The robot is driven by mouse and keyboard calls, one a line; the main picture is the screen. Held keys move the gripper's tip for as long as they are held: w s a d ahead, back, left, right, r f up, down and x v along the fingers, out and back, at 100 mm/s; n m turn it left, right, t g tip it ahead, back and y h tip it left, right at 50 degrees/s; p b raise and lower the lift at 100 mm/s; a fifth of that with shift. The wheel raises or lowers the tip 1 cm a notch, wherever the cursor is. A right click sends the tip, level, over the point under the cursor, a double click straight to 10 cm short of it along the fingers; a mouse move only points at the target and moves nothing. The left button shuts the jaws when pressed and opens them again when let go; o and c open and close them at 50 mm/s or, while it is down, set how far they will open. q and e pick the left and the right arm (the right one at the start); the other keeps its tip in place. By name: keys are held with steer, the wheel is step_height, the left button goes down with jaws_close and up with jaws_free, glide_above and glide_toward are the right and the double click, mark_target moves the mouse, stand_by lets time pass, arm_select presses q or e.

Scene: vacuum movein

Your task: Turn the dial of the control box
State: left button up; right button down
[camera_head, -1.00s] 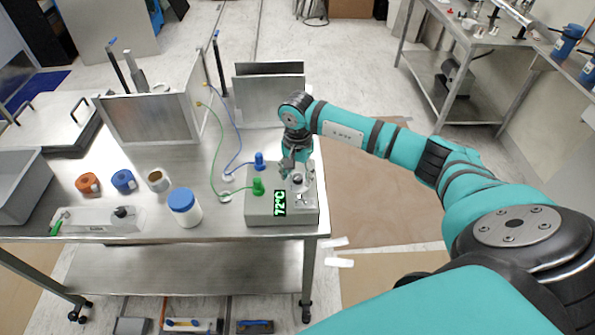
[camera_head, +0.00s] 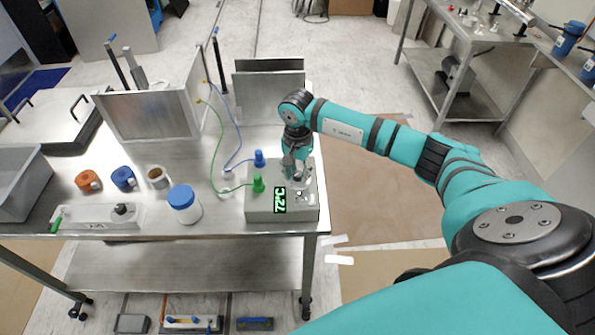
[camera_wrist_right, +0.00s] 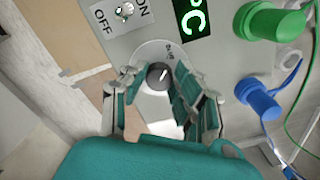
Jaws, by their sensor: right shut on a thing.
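The grey control box (camera_head: 265,208) stands at the right front of the metal table. Its display (camera_head: 280,200) glows green and reads 72°C. My right gripper (camera_head: 296,172) points down over the right part of the box top. In the right wrist view, the dark round dial (camera_wrist_right: 159,76) with a white mark sits between the fingertips of my right gripper (camera_wrist_right: 158,84), which is shut on it. An ON/OFF toggle switch (camera_wrist_right: 124,10) is beside the dial. My left gripper is not in view.
A green plug (camera_head: 258,185) and a blue plug (camera_head: 259,159) with cables stand on the box's left side. A blue-lidded jar (camera_head: 185,206), tape rolls (camera_head: 123,180) and a power strip (camera_head: 92,218) lie left on the table (camera_head: 225,222). Upright metal plates stand behind.

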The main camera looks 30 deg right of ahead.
steer(key=m+b, duration=0.2)
steer(key=m, duration=0.1)
steer(key=shift+w+f+b, duration=0.1)
steer(key=shift+f+b, duration=0.05)
steer(key=shift+b, duration=0.2)
steer(key=m+b, duration=0.3)
steer(key=m, duration=0.2)
steer(key=shift+m, duration=0.3)
steer(key=m+b, duration=0.2)
steer(key=m, duration=0.2)
steer(key=shift+w, duration=0.1)
steer(key=shift+d+r+m+b, duration=0.15)
steer(key=shift+m+b, duration=0.7)
steer(key=shift+m, duration=1.65)
steer(key=shift+r, duration=0.1)
steer(key=c, duration=1)
jaws_free()
